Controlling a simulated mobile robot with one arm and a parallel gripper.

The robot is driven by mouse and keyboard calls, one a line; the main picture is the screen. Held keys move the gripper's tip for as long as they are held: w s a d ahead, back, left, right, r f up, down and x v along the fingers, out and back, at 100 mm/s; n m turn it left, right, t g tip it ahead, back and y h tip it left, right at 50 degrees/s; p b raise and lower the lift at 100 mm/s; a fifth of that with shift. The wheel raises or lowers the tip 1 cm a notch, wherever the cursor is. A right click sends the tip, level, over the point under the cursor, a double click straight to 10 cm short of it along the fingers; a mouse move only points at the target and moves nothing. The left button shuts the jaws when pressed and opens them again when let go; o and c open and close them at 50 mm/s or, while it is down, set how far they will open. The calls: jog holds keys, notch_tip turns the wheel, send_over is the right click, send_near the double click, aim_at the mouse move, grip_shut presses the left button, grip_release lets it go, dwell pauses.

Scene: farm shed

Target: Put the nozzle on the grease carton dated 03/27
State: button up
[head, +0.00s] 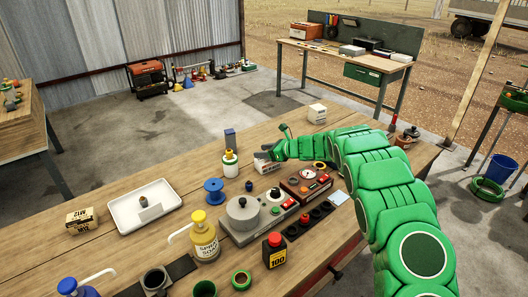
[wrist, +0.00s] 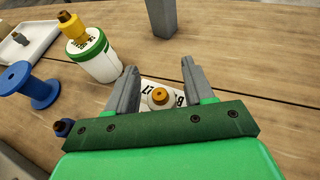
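My gripper (wrist: 158,70) is open, its two grey fingers apart above the bench. Between them in the wrist view is a small cream, round piece with an orange-brown centre, likely the nozzle (wrist: 158,97); gaps show between it and both fingers. It is over a white carton (wrist: 177,87) with black print, partly hidden by my gripper; the date is not clearly readable. I cannot tell whether the piece sits on the carton or just above it. In the head view the white carton (head: 263,164) lies beside my gripper (head: 270,153).
A white bottle with a yellow cap (head: 230,164) stands close left of the carton, with a grey block (head: 230,138) behind. A blue spool (head: 213,191), white tray (head: 125,212) and grey stove-like unit (head: 262,228) are nearer. Another cream carton (head: 317,113) stands farther back.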

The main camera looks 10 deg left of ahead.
jog(key=shift+o, duration=0.2)
jog(key=shift+d+r, duration=0.1)
jog(key=shift+r, duration=0.1)
jog(key=v, duration=1.2)
